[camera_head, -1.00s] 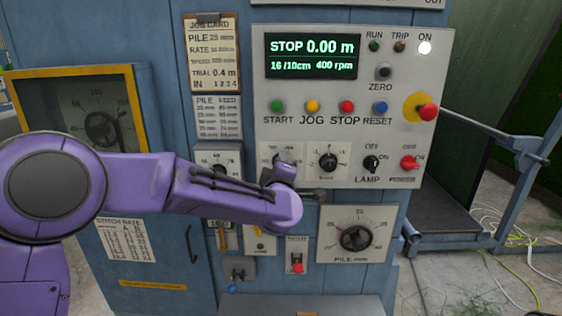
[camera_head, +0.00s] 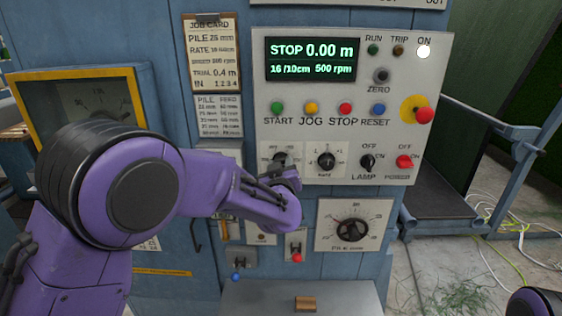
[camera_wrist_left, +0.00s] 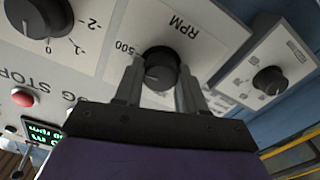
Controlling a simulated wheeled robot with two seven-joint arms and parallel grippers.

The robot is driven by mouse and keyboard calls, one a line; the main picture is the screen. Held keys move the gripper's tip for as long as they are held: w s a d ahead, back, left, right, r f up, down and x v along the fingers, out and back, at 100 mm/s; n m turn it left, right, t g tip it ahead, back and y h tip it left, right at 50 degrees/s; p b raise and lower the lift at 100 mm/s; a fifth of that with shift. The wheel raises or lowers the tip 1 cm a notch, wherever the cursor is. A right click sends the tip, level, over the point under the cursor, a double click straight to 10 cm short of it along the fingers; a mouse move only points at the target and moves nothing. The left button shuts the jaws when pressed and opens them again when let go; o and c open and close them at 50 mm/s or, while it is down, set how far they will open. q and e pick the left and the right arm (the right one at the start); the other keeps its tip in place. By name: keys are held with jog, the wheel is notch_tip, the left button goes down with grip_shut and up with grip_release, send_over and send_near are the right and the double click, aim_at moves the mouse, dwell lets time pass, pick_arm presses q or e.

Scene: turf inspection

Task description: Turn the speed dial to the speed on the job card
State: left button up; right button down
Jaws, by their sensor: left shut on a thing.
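The speed dial (camera_wrist_left: 161,70), a black knob on a white plate marked RPM, shows upside down in the left wrist view, with "500" beside it. In the head view my arm mostly covers it. My left gripper (camera_wrist_left: 160,84) is shut on the dial, one finger on each side. The job card (camera_head: 212,58) hangs at the upper left; pile 25 mm and trial 0.4 m are readable, but its speed line is too small to read surely. The display (camera_head: 312,58) reads STOP, 0.00 m, 16/10cm and 500 rpm. My right gripper is not in view.
Another black knob (camera_head: 326,161) sits right of the speed dial. The lamp switch (camera_head: 368,162), red power switch (camera_head: 404,161) and red stop knob (camera_head: 424,115) are farther right. The pile dial (camera_head: 353,231) is below. A railing (camera_head: 480,120) stands at the right.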

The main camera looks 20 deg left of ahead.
pick_arm(q)
jog(key=shift+m+p, duration=0.4)
jog(key=shift+m, duration=0.6)
jog(key=shift+f, duration=0.1)
jog(key=o, duration=1.1)
jog(key=b+v, duration=0.4)
jog(key=v, duration=0.6)
jog(key=shift+s, duration=0.25)
